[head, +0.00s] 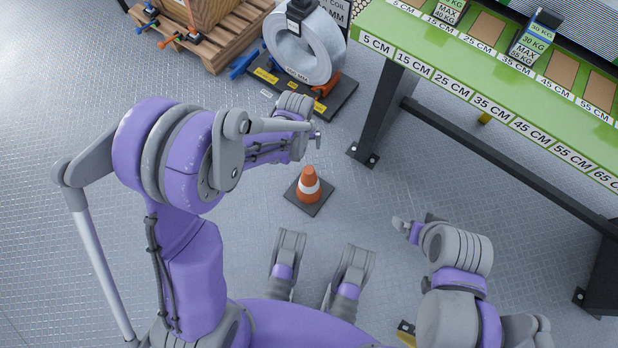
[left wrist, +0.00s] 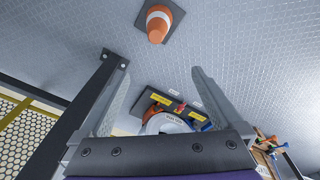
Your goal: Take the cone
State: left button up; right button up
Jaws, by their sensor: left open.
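The cone (head: 309,187) is orange with a white band and stands upright on a dark square base on the floor. It also shows at the top of the left wrist view (left wrist: 158,22), beyond the fingertips. My left gripper (head: 314,138) is above the floor, just behind the cone in the head view. In the left wrist view my left gripper (left wrist: 160,70) has its fingers spread wide with nothing between them. My right gripper (head: 404,226) is to the right of the cone and apart from it. Its jaws are too small to judge.
A green workbench (head: 450,62) with centimetre labels and dark legs stands at the right. A metal coil (head: 304,52) sits on a black base (head: 338,98) behind the cone. A wooden pallet (head: 222,42) is at the upper left. The floor around the cone is clear.

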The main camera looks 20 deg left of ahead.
pick_arm(q)
send_over(309, 170)
notch_tip(309, 170, down, 8)
jog(key=shift+n+g, duration=0.6)
jog(key=shift+n, duration=0.2)
jog(key=f, duration=0.8)
jog(key=f+b, duration=0.1)
jog(key=f, duration=0.4)
jog(key=shift+d, duration=0.25)
jog(key=f, duration=0.1)
jog(key=f+b, duration=0.1)
jog(key=f, duration=0.1)
jog(key=f+b, duration=0.1)
jog(key=shift+a+f, duration=0.3)
jog(key=shift+f, duration=0.65)
grip_shut()
